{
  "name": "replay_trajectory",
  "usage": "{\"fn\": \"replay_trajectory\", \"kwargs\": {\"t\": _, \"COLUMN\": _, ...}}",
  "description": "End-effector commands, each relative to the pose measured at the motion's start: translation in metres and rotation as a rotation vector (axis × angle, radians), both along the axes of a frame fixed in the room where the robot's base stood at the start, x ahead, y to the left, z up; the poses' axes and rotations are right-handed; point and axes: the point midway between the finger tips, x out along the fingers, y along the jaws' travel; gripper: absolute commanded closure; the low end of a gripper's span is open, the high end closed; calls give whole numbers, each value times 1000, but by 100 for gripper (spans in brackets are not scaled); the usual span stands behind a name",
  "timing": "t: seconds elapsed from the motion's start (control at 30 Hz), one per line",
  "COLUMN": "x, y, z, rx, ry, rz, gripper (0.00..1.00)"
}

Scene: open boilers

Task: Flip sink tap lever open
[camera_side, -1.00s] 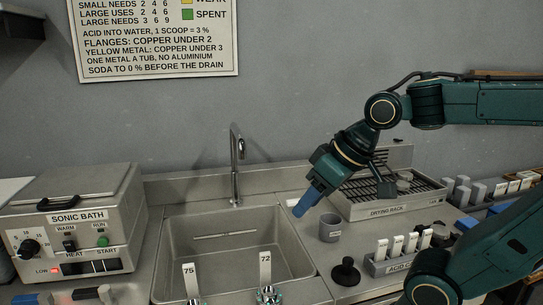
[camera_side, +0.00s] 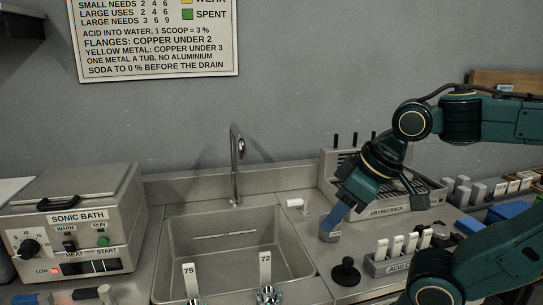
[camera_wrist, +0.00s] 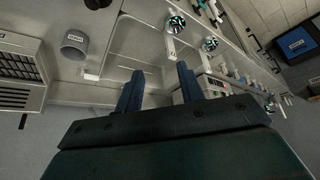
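The sink tap (camera_side: 237,165) is a tall chrome gooseneck at the back of the steel sink (camera_side: 180,255). A small pale lever-like piece (camera_side: 294,203) lies on the counter right of the tap; I cannot tell for sure that it is the tap lever, or its setting. My gripper (camera_side: 337,216) points down to the right of that piece, apart from it, and its blue fingertips overlap the grey cup (camera_side: 328,234) in the side view. In the wrist view my gripper (camera_wrist: 158,76) has its two blue fingers spread with nothing between them. The lever is not clear there.
The drying rack (camera_side: 385,212) stands behind my gripper. A black knobbed piece (camera_side: 346,270) and a rack of labelled strips (camera_side: 375,266) are at the front right. The sonic bath (camera_side: 75,225) is left of the sink. The sink basin is empty.

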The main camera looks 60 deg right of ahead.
Motion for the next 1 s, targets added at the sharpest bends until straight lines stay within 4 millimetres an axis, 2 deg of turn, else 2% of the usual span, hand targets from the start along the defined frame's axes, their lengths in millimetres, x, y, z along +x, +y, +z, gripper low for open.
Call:
{"fn": "replay_trajectory", "kwargs": {"t": 0.03, "x": 0, "y": 0, "z": 0, "rx": 0, "ry": 0, "rz": 0, "gripper": 72}}
{"fn": "replay_trajectory", "kwargs": {"t": 0.17, "x": 2, "y": -1, "z": 1, "rx": 1, "ry": 1, "rz": -5, "gripper": 98}}
{"fn": "replay_trajectory", "kwargs": {"t": 0.2, "x": 4, "y": -1, "z": 2, "rx": 1, "ry": 1, "rz": -10, "gripper": 100}}
{"fn": "replay_trajectory", "kwargs": {"t": 0.47, "x": 25, "y": -11, "z": 10, "rx": 4, "ry": 15, "rz": -64, "gripper": 100}}
{"fn": "replay_trajectory", "kwargs": {"t": 0.77, "x": 71, "y": -38, "z": 22, "rx": 11, "ry": 38, "rz": -177, "gripper": 100}}
{"fn": "replay_trajectory", "kwargs": {"t": 1.0, "x": 110, "y": -66, "z": 25, "rx": 17, "ry": 55, "rz": -272, "gripper": 100}}
